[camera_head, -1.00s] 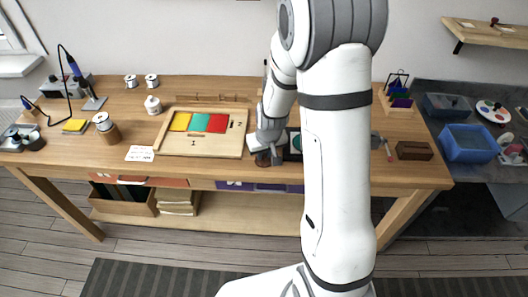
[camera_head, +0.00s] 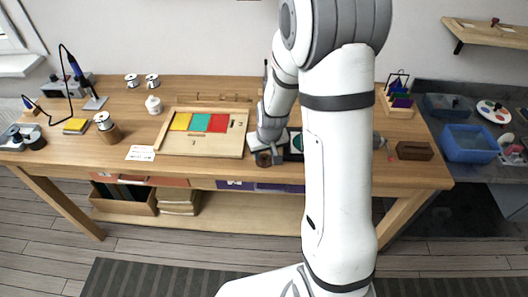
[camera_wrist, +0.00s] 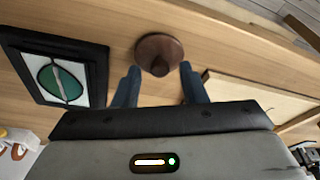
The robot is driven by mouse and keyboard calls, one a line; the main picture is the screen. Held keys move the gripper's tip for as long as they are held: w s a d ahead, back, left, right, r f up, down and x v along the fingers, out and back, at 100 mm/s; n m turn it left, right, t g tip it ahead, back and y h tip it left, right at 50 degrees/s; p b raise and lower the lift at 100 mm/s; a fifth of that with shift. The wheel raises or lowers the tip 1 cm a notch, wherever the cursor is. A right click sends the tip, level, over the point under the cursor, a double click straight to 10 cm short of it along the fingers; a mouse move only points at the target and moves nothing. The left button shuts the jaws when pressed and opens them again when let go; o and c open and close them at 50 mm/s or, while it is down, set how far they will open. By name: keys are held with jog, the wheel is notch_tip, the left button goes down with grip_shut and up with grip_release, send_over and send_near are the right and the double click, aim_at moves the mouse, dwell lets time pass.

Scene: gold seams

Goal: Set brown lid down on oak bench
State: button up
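The brown lid (camera_wrist: 158,50) is a round disc with a knob. It appears to lie flat on the oak bench (camera_wrist: 225,50), knob toward my wrist camera. My gripper (camera_wrist: 159,70) is open, with its two blue-grey fingers on either side of the knob and a visible gap to each. In the head view my gripper (camera_head: 270,160) is low over the front part of the oak bench (camera_head: 330,82), and the lid (camera_head: 263,160) shows partly beside it. Whether the lid touches the bench all round is hard to see.
A dark-framed panel with a green oval (camera_wrist: 62,80) lies close on one side of the lid. A wooden tray with coloured tiles (camera_head: 205,145) lies on the other side. A brown block (camera_head: 414,151) is farther right. The bench's front edge is close.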

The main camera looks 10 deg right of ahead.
jog(key=v, duration=1.2)
jog(key=s+r, duration=0.4)
jog(key=s, duration=0.5)
jog(key=s+r+m, duration=0.1)
jog(key=s+r, duration=0.3)
jog(key=s, duration=0.5)
jog(key=shift+a+r, duration=0.2)
jog(key=shift+s, duration=0.1)
jog(key=shift+c, duration=0.2)
